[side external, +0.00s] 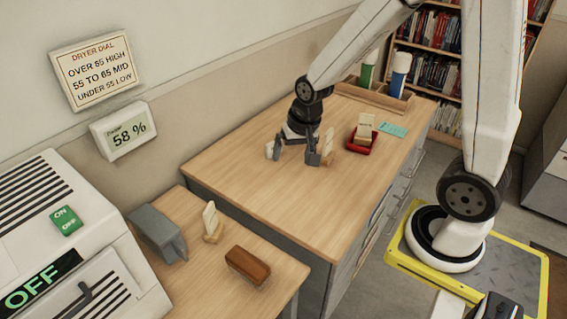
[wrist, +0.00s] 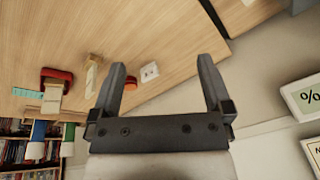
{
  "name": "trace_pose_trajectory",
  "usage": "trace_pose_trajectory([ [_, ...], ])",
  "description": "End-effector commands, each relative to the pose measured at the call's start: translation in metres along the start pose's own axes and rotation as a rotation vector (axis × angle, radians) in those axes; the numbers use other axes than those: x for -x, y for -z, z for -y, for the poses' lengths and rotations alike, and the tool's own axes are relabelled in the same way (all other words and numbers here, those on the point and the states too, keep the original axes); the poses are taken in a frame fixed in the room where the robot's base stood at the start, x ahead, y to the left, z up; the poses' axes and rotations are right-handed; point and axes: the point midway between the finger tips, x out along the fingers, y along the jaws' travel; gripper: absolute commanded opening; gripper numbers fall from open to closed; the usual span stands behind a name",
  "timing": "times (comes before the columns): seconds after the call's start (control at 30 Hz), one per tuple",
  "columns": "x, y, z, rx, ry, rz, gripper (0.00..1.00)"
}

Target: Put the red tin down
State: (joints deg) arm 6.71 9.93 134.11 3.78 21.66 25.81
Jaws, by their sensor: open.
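A low red tin (side external: 360,147) sits on the wooden top of the grey cabinet, to the right of my gripper, with a pale wooden block standing on or in it. In the wrist view the red tin (wrist: 55,74) is at the left, outside my fingers. My gripper (side external: 295,152) is open and low over the cabinet top. In the wrist view my gripper (wrist: 162,64) has its fingers wide apart, and I see nothing held between them. I cannot tell whether the fingertips touch the wood.
A pale upright block (side external: 328,149) stands close beside my right finger. The cabinet's front top (side external: 290,205) is clear.

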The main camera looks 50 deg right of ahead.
Motion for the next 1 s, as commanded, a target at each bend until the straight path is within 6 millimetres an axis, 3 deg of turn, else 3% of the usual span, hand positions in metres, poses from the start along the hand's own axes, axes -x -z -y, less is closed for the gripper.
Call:
trace_pose_trajectory([
  [0.1, 0.008, -0.031, -0.001, 0.243, -0.001, 0.007, 1.0],
  [0.33, 0.015, -0.068, -0.007, 0.555, -0.002, 0.018, 1.0],
  [0.5, 0.016, -0.075, -0.009, 0.628, -0.002, 0.021, 1.0],
  [1.0, 0.016, -0.075, -0.009, 0.628, -0.002, 0.021, 1.0],
])
